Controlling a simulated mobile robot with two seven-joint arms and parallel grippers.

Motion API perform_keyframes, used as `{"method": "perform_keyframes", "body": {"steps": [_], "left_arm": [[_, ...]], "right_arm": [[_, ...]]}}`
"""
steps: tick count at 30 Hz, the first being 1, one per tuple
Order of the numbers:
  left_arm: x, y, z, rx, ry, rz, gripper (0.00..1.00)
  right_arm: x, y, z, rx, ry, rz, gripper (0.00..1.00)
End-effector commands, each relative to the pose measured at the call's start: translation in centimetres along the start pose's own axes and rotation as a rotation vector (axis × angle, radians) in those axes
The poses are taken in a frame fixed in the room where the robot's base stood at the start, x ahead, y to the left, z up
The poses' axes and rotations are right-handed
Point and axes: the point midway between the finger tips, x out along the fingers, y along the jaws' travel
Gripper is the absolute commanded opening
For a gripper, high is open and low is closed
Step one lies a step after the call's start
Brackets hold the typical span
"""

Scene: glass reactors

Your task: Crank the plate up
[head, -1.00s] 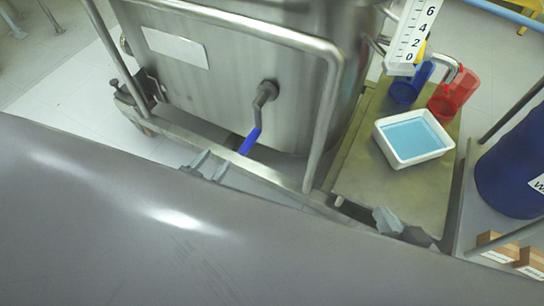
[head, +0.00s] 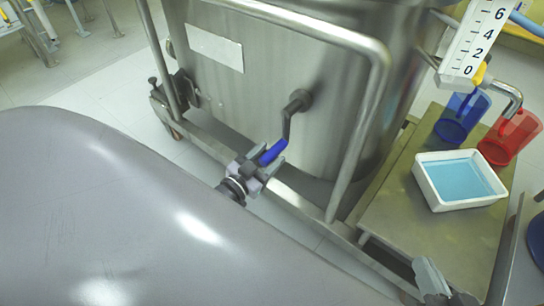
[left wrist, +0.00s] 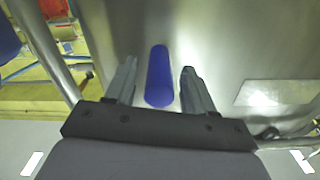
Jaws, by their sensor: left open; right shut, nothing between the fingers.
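The crank (head: 288,120) is a bent grey metal arm on the front of a steel vessel. It hangs down and slightly left, ending in a blue handle (head: 272,153). My left gripper (head: 261,166) is at the lower end of this handle. In the left wrist view, the blue handle (left wrist: 159,78) stands between the open fingers of the left gripper (left wrist: 160,72), with a gap on each side. A flat steel plate (head: 405,225) lies right of the vessel. My right gripper (head: 435,282) is shut and empty near the plate's front edge.
A white tray (head: 428,190) of blue liquid, a blue jug (head: 455,125) and a red jug (head: 512,135) are on the plate. A numbered scale (head: 474,42) rises behind it. A steel frame rail (head: 355,140) stands right of the crank.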

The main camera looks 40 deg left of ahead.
Motion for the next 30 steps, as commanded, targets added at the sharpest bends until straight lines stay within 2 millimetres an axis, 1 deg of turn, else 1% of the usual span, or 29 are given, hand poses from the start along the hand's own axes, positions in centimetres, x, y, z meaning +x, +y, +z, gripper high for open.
{"method": "perform_keyframes", "body": {"steps": [1, 3, 6, 14, 17, 18, 19, 20, 30], "left_arm": [[0.6, 0.1, 0.2, 0.000, 0.002, 0.000, 0.54], [1.1, 0.1, 0.1, 0.000, 0.000, 0.000, 0.54], [1.5, 0.1, 0.1, 0.000, -0.001, 0.001, 0.54], [1.6, 0.1, 0.0, -0.001, -0.001, 0.001, 0.54], [1.5, 0.1, 0.0, -0.001, -0.001, 0.001, 0.24], [1.5, 0.1, 0.0, -0.001, -0.001, 0.001, 0.11], [1.5, 0.1, 0.0, -0.001, -0.001, 0.001, 0.02], [1.5, 0.1, 0.0, -0.001, -0.001, 0.001, 0.00], [1.5, -0.3, 0.0, 0.034, -0.002, 0.000, 0.00]], "right_arm": [[-0.1, 0.1, 0.2, -0.009, 0.006, 0.004, 0.00], [-0.2, 0.3, 0.1, -0.020, 0.012, 0.009, 0.00], [-0.2, 0.3, 0.1, -0.027, 0.017, 0.013, 0.00], [-0.3, 0.3, 0.0, -0.029, 0.019, 0.014, 0.00], [-0.3, 0.3, 0.0, -0.029, 0.018, 0.014, 0.00], [-0.3, 0.3, 0.0, -0.029, 0.018, 0.014, 0.00], [-0.3, 0.3, 0.0, -0.029, 0.018, 0.014, 0.00], [-0.3, 0.3, 0.0, -0.029, 0.018, 0.014, 0.00], [-0.3, 0.2, -0.2, -0.023, 0.015, 0.011, 0.00]]}}
